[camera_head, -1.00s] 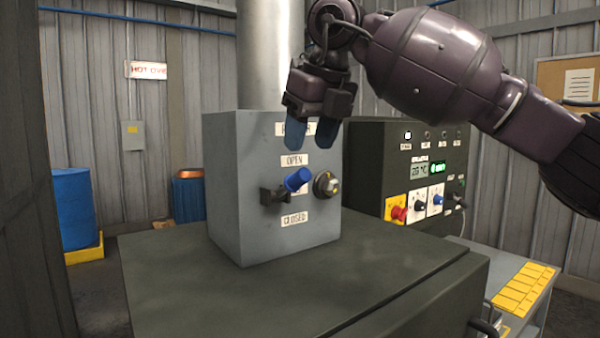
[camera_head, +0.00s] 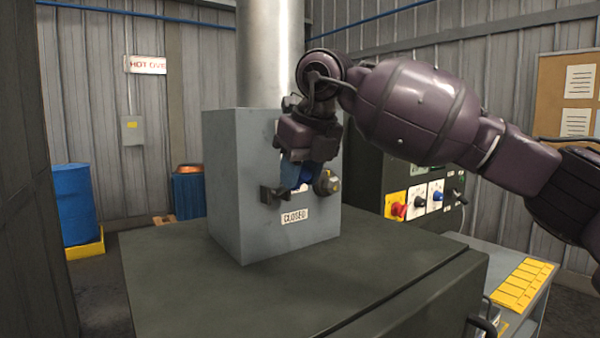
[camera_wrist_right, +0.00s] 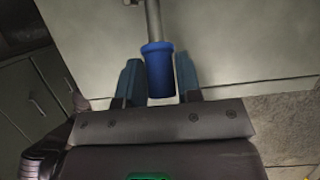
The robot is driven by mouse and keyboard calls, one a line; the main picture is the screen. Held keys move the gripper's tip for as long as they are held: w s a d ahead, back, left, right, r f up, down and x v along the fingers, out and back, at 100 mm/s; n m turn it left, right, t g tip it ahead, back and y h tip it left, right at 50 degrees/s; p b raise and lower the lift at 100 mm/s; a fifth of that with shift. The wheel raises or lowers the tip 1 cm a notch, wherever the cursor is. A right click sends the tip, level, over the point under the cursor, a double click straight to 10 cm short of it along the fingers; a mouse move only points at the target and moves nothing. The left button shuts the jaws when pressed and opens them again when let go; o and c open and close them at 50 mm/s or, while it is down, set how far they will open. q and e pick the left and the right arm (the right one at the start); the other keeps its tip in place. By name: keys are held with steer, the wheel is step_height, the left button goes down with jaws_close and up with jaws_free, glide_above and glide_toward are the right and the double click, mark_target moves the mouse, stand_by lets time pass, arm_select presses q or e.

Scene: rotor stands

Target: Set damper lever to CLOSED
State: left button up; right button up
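The grey damper box (camera_head: 228,190) stands on the dark oven top, with the CLOSED label (camera_head: 294,216) low on its front. The OPEN label is hidden behind my right gripper (camera_head: 303,176). The gripper points down in front of the box at the lever's blue handle, which it mostly covers. In the right wrist view the blue handle (camera_wrist_right: 158,72) on its grey rod lies between the two blue fingers (camera_wrist_right: 158,82). Small gaps show beside the handle, so the fingers are open around it. My left gripper is not in view.
A dark bracket (camera_head: 272,195) and a round pivot (camera_head: 327,183) sit on the box front. A control panel (camera_head: 450,195) with red and blue knobs stands to the right. The oven top (camera_head: 240,290) in front is clear.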

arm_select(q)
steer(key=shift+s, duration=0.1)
arm_select(e)
jaws_close()
